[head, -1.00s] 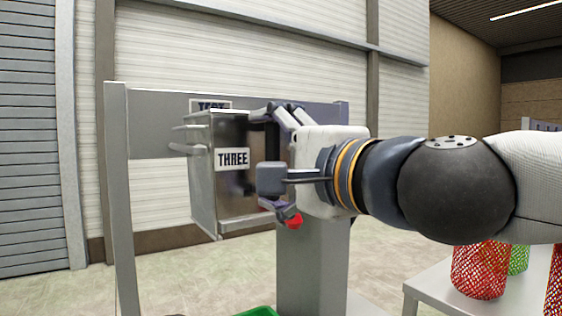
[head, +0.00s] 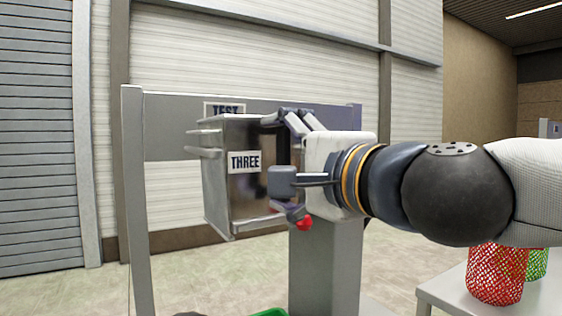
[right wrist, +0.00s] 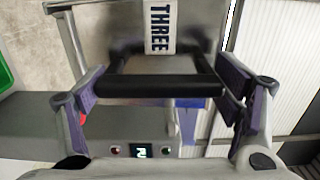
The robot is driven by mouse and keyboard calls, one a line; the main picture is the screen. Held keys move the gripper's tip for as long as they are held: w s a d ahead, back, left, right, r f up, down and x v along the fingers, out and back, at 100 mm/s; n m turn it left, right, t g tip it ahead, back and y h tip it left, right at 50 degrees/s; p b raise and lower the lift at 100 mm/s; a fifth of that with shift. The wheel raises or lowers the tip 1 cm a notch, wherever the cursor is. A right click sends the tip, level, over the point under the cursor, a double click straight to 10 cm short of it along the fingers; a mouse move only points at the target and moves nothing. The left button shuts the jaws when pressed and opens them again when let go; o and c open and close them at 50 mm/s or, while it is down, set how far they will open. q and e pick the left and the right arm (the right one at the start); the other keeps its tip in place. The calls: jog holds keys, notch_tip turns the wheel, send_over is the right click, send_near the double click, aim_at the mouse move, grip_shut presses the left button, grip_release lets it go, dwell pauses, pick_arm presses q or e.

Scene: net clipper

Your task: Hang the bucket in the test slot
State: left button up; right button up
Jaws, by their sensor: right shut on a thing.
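The bucket (head: 222,195) is a shiny metal box labelled THREE, held in the air in the head view. Prongs stick out at its left side. My right gripper (head: 284,165) comes from the right and is shut on its black handle. In the right wrist view, the handle (right wrist: 160,86) lies across between the fingers of my right gripper (right wrist: 162,92), with the THREE label (right wrist: 160,25) beyond. The TEST sign (head: 226,108) on the grey frame's crossbar (head: 170,115) shows behind the bucket's top. The bucket hides any slot below the sign. My left gripper is not in view.
The frame has a left post (head: 138,220) and a wide pedestal (head: 325,275). A white table (head: 450,298) at the lower right holds red (head: 495,275) and green mesh bins. A green object (head: 270,312) shows at the bottom edge. A small display (right wrist: 140,151) has red and green lights.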

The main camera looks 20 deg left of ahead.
jog(key=shift+f+b, duration=0.3)
jog(key=shift+f, duration=0.6)
dwell(0.5)
jog(key=o, duration=1.6)
jog(key=shift+c, duration=0.2)
jog(key=shift+s, duration=0.1)
jog(key=shift+f, duration=0.1)
